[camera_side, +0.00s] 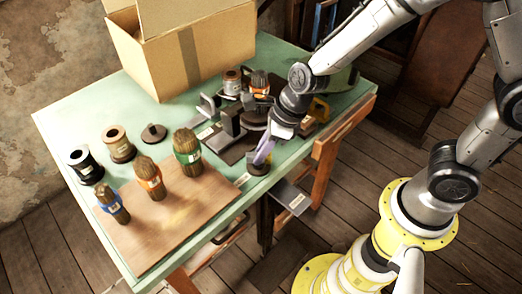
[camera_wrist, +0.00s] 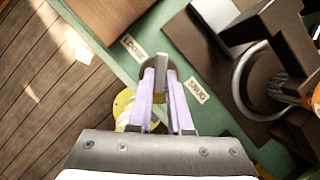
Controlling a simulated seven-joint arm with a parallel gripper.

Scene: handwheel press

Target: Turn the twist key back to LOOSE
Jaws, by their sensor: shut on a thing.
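The twist key (camera_wrist: 161,72) shows in the wrist view as a grey bar with a brass-coloured part, on a dark round base at the green table's edge. My gripper (camera_wrist: 164,103) has its two lavender fingers shut on the key from either side. A label (camera_wrist: 132,48) that seems to read LOOSE lies left of the key, and a SNUG label (camera_wrist: 197,91) lies to its right. The grey bar points up the picture, between the two labels. In the side view my gripper (camera_side: 263,152) reaches down to the dark base (camera_side: 257,168); the fingers mostly hide the key there.
The dark press (camera_side: 228,122) stands close behind my gripper; its curved wheel rim (camera_wrist: 238,82) is right of the key. Brushes (camera_side: 187,152) and spools stand at the left around a wooden board (camera_side: 180,216). A cardboard box (camera_side: 185,50) is at the back. Floor lies beyond the table edge.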

